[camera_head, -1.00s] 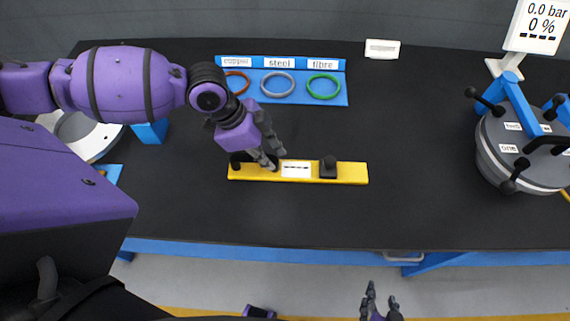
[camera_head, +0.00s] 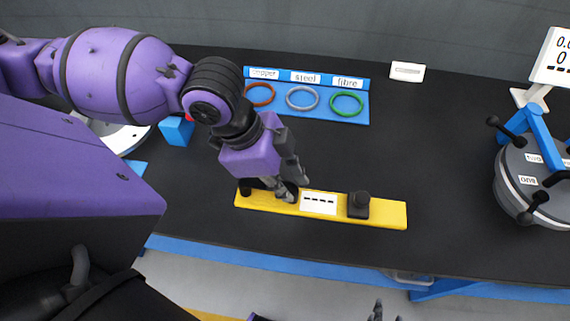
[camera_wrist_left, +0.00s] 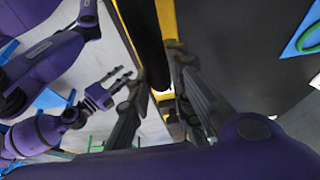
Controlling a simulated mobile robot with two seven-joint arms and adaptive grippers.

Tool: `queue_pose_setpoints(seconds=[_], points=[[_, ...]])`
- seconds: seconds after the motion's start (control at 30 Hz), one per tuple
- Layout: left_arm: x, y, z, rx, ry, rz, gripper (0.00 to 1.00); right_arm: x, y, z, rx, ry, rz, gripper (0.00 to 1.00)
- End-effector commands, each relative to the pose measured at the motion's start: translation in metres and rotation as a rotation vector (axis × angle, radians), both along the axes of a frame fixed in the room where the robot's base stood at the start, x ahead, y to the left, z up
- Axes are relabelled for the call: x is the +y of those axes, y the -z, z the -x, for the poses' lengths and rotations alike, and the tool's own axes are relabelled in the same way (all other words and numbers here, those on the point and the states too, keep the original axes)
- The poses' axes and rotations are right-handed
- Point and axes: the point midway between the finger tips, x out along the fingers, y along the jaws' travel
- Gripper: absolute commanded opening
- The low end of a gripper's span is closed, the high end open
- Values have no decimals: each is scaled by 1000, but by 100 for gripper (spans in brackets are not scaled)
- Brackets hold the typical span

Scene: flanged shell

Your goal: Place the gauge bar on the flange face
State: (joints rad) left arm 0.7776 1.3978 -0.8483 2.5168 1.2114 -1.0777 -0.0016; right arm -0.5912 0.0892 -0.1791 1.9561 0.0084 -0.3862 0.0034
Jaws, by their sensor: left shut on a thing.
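The gauge bar (camera_head: 387,213) is a long yellow bar with a white dashed label and black knobs, over the front middle of the bench. My left gripper (camera_head: 284,191) is shut on a black grip on the bar, left of the label. The bar looks slightly raised, though its clearance cannot be told. In the left wrist view a black cylinder lies between the fingers (camera_wrist_left: 160,112), with yellow beyond. A pale round rim (camera_head: 124,139), seemingly the flange, shows at far left, mostly hidden behind my arm. My right gripper (camera_head: 382,313) barely shows at the bottom edge; its opening is unclear.
A blue tray (camera_head: 325,112) holds copper, steel and fibre rings at the back. A grey round cover (camera_head: 520,185) with black handles and a blue bracket stands at right, below a display. A blue block (camera_head: 177,131) sits beside the rim.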

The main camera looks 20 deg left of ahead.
Motion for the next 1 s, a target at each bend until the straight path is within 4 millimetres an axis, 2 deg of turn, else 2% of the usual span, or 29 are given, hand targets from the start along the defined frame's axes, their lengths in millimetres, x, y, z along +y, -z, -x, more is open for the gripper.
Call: queue_pose_setpoints(seconds=[0.03, 0.2, 0.4, 0.53, 0.67, 0.77, 1.0], points=[[-4, -19, 6, -23, -1, 4, 0, 2, -22, -17, -40, 1, -5, 40], [-11, -25, 22, -22, -2, 4, 0, 8, -38, -23, -59, -2, -18, 40], [-14, -24, 31, -14, -2, 2, 0, 13, -36, -22, -46, -11, -23, 40], [-12, -24, 27, -12, -34, 2, 0, 14, -33, -19, -38, -15, -23, 40], [-6, -32, 3, -13, -169, 0, 0, 13, -33, -18, -38, -17, -21, 40], [2, -45, -24, -17, -340, 1, 0, 12, -34, -19, -41, -16, -20, 40], [20, -90, -89, -18, -819, 5, 0, 10, -36, -21, -46, -12, -18, 40]])
